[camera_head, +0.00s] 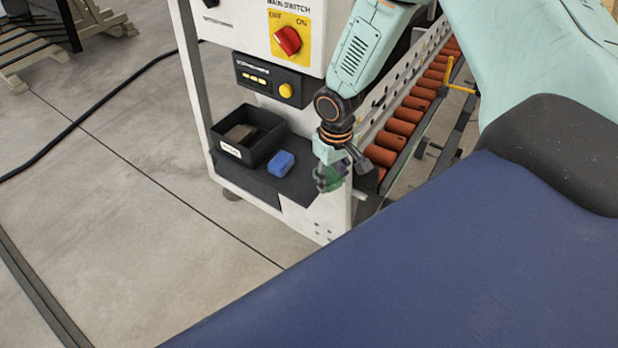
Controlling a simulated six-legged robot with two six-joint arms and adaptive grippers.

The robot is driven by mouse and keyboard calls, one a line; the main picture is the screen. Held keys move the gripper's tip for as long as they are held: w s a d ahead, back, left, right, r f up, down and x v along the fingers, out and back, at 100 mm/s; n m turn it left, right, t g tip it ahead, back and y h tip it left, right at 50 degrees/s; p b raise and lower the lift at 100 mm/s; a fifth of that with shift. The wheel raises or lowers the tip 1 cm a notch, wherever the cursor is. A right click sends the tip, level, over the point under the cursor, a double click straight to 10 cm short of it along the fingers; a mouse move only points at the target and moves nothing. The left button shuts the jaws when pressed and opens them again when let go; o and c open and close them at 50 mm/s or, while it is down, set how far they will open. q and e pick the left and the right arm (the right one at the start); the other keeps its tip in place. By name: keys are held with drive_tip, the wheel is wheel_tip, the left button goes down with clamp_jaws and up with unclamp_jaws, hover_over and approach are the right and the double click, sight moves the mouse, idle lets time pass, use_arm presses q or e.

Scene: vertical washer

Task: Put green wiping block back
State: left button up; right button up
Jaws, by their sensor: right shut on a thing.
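My right gripper (338,168) reaches down in front of the washer's right edge and is shut on the green wiping block (326,181). The gripper's fingers partly cover the block, which shows as a small dark green shape. It looks to be beside the right end of the dark shelf (290,187); whether it touches the shelf I cannot tell. A blue block (282,163) lies on the shelf to the left of my gripper. My left gripper is not in view.
A black open bin (262,146) with a brownish block (240,133) in it stands on the shelf's left. Orange rollers (400,128) run behind my right arm. A dark blue surface (430,270) fills the lower right.

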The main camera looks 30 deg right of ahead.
drive_tip(key=b, duration=0.1)
hover_over(310, 184)
drive_tip(key=shift+s+d+f, duration=0.15)
drive_tip(key=shift+s+d, duration=0.05)
drive_tip(key=shift+s, duration=0.15)
drive_tip(key=shift+w+a, duration=0.25)
drive_tip(key=shift+a, duration=0.15)
drive_tip(key=f, duration=0.2)
drive_tip(key=f+b, duration=0.1)
drive_tip(key=shift+d+f, duration=0.25)
drive_tip(key=shift+w+a, duration=0.1)
drive_tip(key=shift+a, duration=0.05)
drive_tip(key=shift+f, duration=0.1)
drive_tip(key=o, duration=1.1)
drive_tip(key=shift+c, duration=0.2)
drive_tip(key=shift+o, duration=0.2)
